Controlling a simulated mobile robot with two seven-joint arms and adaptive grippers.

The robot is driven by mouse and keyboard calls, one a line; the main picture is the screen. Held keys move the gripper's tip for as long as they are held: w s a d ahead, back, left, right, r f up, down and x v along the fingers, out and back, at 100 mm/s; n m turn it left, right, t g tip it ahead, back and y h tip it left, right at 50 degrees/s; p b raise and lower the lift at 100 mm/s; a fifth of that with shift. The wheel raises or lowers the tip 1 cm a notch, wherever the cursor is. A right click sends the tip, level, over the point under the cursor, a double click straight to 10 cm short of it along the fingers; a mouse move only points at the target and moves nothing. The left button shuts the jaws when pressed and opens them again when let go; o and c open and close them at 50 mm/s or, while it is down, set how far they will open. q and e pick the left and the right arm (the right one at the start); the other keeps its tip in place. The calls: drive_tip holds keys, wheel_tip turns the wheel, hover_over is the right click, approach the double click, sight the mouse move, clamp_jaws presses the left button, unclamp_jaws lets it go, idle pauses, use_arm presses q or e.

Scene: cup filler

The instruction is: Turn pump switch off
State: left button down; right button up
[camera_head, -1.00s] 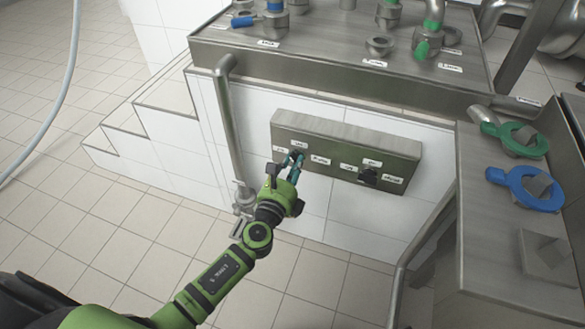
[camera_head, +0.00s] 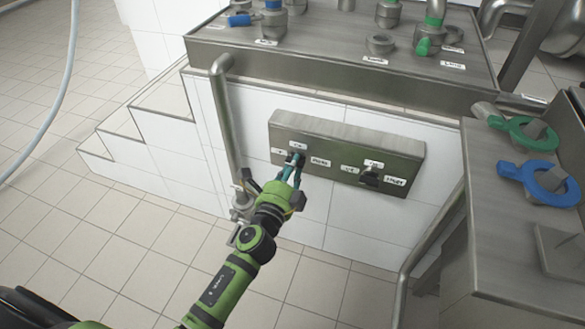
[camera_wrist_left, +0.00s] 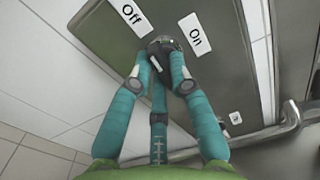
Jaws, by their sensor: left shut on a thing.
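A steel switch box (camera_head: 345,137) is fixed to the white tiled wall, with two dark knobs and white labels around each. My left gripper (camera_head: 294,165) is shut on the box's left knob, which the fingers largely cover in the head view. In the left wrist view the teal fingers (camera_wrist_left: 160,66) close around the black knob (camera_wrist_left: 163,45). An "Off" label (camera_wrist_left: 131,17) is up and left of the knob, and an "On" label (camera_wrist_left: 195,33) is to its right. I cannot tell which label the knob points at. The other knob (camera_head: 371,177) is free. My right gripper is out of view.
A vertical steel pipe (camera_head: 226,125) with a valve at its foot stands just left of the box. A steel counter (camera_head: 480,240) with green and blue ring handles (camera_head: 540,183) is at the right. White tiled steps (camera_head: 135,140) are at the left.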

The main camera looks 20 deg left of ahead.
use_arm(q)
drive_tip(key=shift+n, duration=0.5)
idle(0.3)
drive_tip(key=c, duration=1.1)
unclamp_jaws()
drive_tip(key=shift+c, duration=0.2)
drive_tip(key=shift+s, duration=0.1)
drive_tip(key=s, duration=1.2)
drive_tip(key=shift+a, duration=0.15)
drive_tip(key=shift+n, duration=0.3)
